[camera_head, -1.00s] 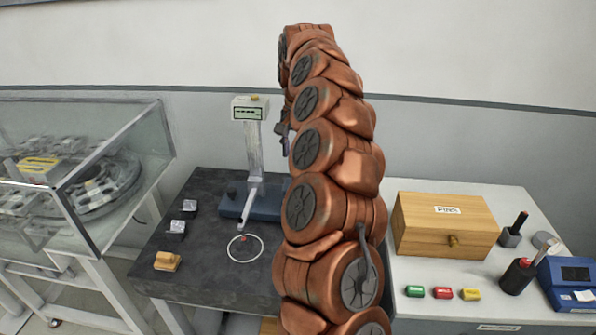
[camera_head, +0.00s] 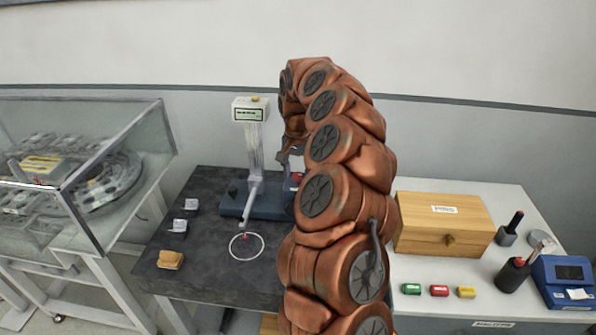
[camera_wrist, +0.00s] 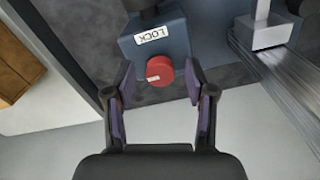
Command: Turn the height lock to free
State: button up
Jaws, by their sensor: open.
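The height lock is a red round knob (camera_wrist: 160,70) with a small white mark, on a blue-grey block with a "LOCK" label (camera_wrist: 152,35) in the wrist view. My gripper (camera_wrist: 160,82) is open, its two fingers on either side of the knob and slightly short of it. I cannot tell whether either finger touches it. In the head view the instrument (camera_head: 255,165) has a blue base, a grey column and a display on top. My arm hides the right end of its base and most of my gripper.
A dark table (camera_head: 200,265) bears the instrument, a white ring mark (camera_head: 232,250) and several small blocks at left. A glass case (camera_head: 90,170) stands further left. A wooden box (camera_head: 443,225) is on the white table to the right.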

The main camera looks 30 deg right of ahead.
jog(key=shift+c, duration=0.4)
grip_shut()
jog(key=shift+d, duration=0.15)
